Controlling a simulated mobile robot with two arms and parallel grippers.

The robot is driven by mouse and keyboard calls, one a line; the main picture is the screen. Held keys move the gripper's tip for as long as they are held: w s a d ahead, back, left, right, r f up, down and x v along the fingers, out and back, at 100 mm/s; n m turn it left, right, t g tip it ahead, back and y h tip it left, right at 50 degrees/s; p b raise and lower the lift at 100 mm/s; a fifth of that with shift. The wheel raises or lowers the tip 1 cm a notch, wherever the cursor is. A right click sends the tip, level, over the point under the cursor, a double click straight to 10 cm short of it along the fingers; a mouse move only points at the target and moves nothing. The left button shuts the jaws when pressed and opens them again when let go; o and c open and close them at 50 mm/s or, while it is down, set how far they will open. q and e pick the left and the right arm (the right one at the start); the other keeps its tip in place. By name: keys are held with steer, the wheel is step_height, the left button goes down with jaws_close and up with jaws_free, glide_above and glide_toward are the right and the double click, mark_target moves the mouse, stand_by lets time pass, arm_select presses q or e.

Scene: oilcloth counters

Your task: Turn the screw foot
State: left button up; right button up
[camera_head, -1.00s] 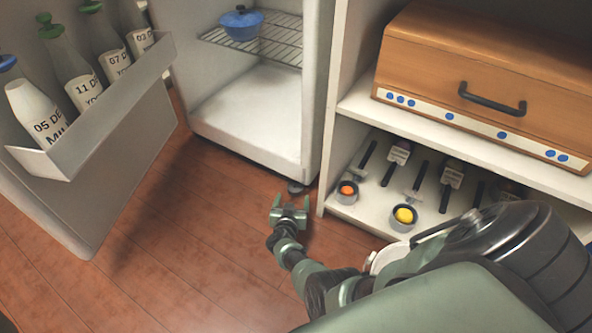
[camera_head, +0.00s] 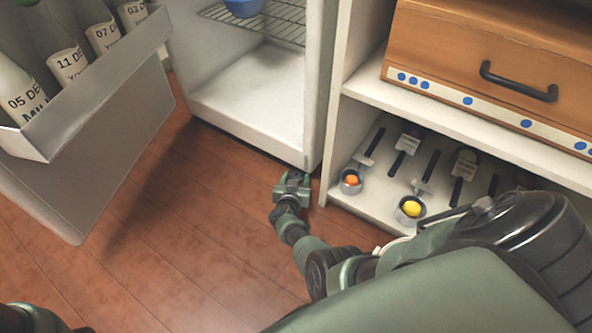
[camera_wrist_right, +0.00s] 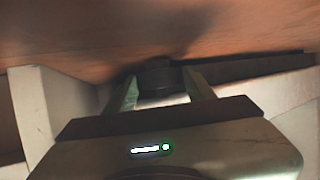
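The screw foot is a dark round disc under the front corner of the fridge (camera_head: 250,140). In the head view my right gripper (camera_head: 292,177) is low at that corner, just above the floor, and hides the foot. In the right wrist view the foot (camera_wrist_right: 160,76) shows at the far end of the gap between my right gripper's two green fingers (camera_wrist_right: 160,92). The fingers stand apart, one on each side of it; contact is not clear. My left gripper is outside the picture; only a dark piece of my arm shows at the lower left.
The open fridge door (camera_head: 110,130) with bottles stands at the left. A white shelf unit (camera_head: 345,125) stands close to the right, with small cups and dark-handled tools on its low shelf and a wooden box above. The wooden floor (camera_head: 180,260) in front is clear.

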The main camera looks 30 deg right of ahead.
steer(key=shift+w+a+f+m+g+h+b, duration=0.1)
steer(key=shift+w+a+m+g+h+b, duration=0.1)
steer(key=shift+m+g+h+b, duration=0.45)
steer(key=m+g+b, duration=0.1)
steer(key=b, duration=0.1)
steer(key=m+g+h+b, duration=0.1)
steer(key=m+b, duration=0.1)
steer(key=m+g+h+b, duration=0.1)
steer(key=g+b, duration=0.1)
steer(key=b, duration=0.1)
steer(key=shift+w+a+f, duration=0.1)
steer(key=shift+w, duration=0.2)
steer(key=shift+r+m+g+h+b, duration=0.2)
steer(key=shift+m+g+h+b, duration=0.05)
steer(key=shift+m+g+b, duration=0.25)
steer(key=o, duration=1.4)
